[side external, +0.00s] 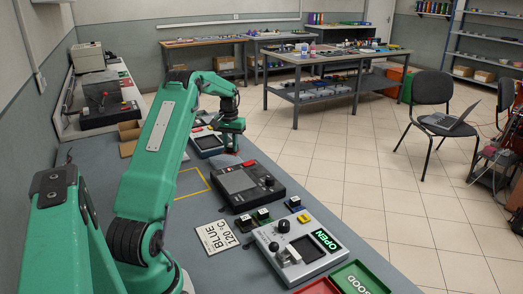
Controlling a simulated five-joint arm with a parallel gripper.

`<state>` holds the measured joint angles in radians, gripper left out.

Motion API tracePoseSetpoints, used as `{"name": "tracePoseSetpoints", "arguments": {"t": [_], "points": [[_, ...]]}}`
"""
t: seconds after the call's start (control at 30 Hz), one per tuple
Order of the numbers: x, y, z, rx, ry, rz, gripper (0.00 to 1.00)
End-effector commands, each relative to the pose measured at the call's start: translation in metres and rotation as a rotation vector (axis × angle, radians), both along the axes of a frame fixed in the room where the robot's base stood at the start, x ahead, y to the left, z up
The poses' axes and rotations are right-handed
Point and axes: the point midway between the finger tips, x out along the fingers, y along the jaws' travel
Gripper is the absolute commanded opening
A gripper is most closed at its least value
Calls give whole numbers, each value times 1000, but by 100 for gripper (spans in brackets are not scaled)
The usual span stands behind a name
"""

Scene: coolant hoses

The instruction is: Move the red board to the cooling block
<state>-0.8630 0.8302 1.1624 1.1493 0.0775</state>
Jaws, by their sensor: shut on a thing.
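My gripper (227,150) points down at the back of the bench, by the far end of a dark grey unit with a black knob (245,184). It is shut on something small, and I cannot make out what. A small red patch shows on the unit's far part, near the gripper. Several small dark blocks with coloured tops (263,215) stand between this unit and a light grey unit. I cannot tell for sure which thing is the red board or which is the cooling block.
The light grey unit (283,234) has a lit green OPEN display. A card reading BLUE 120 °C (216,237) lies left of it. A red tray (316,287) and a green GOOD tray (359,281) are in front. A yellow outline (205,186) marks bare bench. Another unit (207,143) stands behind my gripper.

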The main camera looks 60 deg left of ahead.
Motion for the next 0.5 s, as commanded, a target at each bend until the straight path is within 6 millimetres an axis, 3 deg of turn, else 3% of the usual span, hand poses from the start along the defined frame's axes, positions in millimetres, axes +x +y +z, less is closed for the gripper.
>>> {"name": "tracePoseSetpoints", "arguments": {"t": [0.2,0.5], "points": [[-5,15,-9,1,-1,0,0],[-6,15,-17,-1,1,-1,0]]}}
